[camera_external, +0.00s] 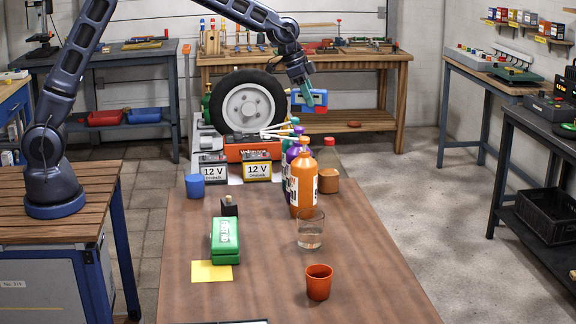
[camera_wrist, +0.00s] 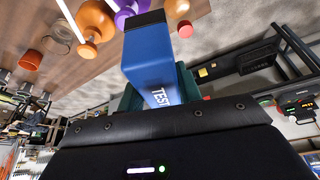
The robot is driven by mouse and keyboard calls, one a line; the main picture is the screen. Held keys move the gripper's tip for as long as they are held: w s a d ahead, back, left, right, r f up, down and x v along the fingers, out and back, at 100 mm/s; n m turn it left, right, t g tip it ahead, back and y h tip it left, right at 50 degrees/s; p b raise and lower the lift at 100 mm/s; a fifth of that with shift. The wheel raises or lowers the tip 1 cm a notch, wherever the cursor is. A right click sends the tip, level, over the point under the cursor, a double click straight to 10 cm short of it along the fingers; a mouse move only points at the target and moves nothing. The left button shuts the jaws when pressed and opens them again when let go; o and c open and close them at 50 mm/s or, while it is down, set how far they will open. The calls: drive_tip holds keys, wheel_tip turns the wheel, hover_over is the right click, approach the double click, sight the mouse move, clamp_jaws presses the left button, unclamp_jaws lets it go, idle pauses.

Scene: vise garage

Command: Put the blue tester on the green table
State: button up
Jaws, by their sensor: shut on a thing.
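The blue tester (camera_external: 319,100) is in my gripper (camera_external: 306,92), held in the air beyond the bottles at the far end of the brown table. In the wrist view the tester (camera_wrist: 150,60) is a blue block with a dark end and white "TEST" lettering. It sits between the dark green fingers of my gripper (camera_wrist: 160,90), which is shut on it. I see no table that is plainly green.
Orange bottle (camera_external: 304,180), purple bottle and glass (camera_external: 310,232) stand on the brown table (camera_external: 260,290), below and nearer than my gripper. A wheel (camera_external: 243,106) and batteries (camera_external: 257,168) are to the left. A dark bench (camera_external: 540,130) is at the right edge. Open floor lies between.

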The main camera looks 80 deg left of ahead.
drive_tip(key=w+a+n+y, duration=0.1)
drive_tip(key=w+a+n, duration=0.15)
drive_tip(key=a, duration=0.75)
drive_tip(key=w+d+f+n, duration=0.1)
drive_tip(key=w+d+f, duration=0.15)
drive_tip(key=d, duration=0.25)
hover_over(278, 255)
drive_tip(key=s, duration=0.2)
wheel_tip(278, 255, down, 20)
drive_tip(key=shift+s+f, duration=0.1)
drive_tip(key=shift+f, duration=2.4)
